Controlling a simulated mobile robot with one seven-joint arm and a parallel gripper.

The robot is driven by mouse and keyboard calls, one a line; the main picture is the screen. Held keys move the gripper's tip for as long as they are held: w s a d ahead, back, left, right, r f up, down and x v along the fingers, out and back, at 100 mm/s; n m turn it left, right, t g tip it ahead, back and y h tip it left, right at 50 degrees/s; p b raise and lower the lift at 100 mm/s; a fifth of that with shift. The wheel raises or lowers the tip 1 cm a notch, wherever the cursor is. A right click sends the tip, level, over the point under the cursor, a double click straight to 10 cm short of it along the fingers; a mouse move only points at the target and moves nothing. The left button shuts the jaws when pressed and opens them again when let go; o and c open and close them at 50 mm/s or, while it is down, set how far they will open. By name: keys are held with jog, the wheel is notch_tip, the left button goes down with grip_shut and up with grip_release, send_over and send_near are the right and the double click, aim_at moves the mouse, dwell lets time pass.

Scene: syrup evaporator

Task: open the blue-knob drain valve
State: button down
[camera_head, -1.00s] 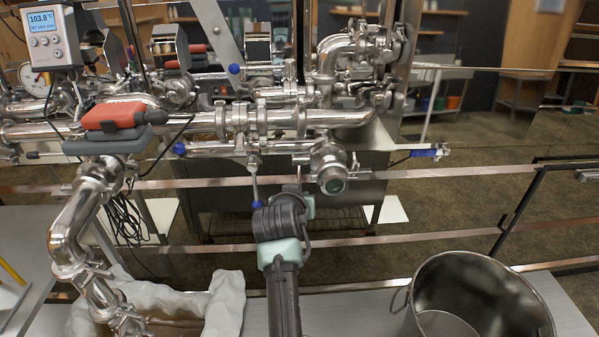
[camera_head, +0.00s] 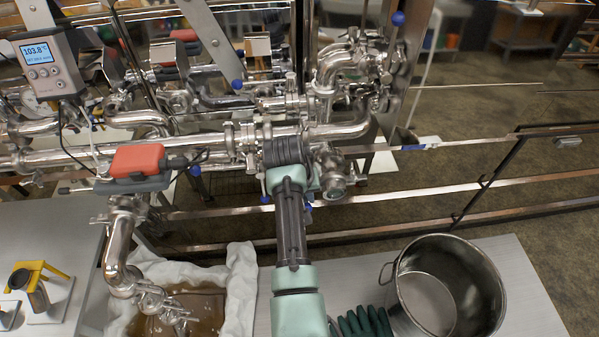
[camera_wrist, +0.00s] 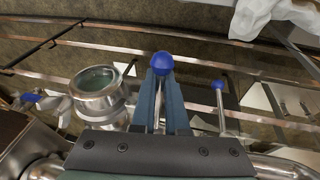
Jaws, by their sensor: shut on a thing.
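In the wrist view a round blue knob (camera_wrist: 162,63) on a thin metal lever stands between the fingertips of my gripper (camera_wrist: 160,88). The dark fingers are closed around it. A second blue knob (camera_wrist: 217,85) on its own lever stands apart, to the right. In the head view my arm covers most of the gripper and of the gripped lever. A blue knob (camera_head: 265,199) shows left of my arm, and a small bit of blue (camera_head: 308,207) shows at its right edge. The valve body and the drain outlet cannot be made out behind my arm.
A round sight glass (camera_wrist: 97,80) sits close to the fingers, also seen in the head view (camera_head: 333,187). Steel piping (camera_head: 100,150) runs across behind. A steel pot (camera_head: 397,300) stands front right, beside dark green gloves (camera_head: 362,322). A cloth-lined tub (camera_head: 242,290) holds brown liquid.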

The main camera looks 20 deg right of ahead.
jog(key=shift+s+r+g+y, duration=0.15)
jog(key=shift+r+g+y, duration=0.35)
jog(key=shift+r+g, duration=0.75)
jog(key=shift+f+g, duration=0.2)
jog(key=shift+g, duration=0.05)
jog(key=c, duration=0.9)
grip_release()
jog(key=r, duration=0.4)
jog(key=a+r, duration=0.1)
jog(key=r, duration=0.3)
jog(key=w+a+r, duration=0.1)
jog(key=r, duration=0.3)
jog(key=shift+a+r, duration=0.25)
jog(key=shift+r, duration=0.15)
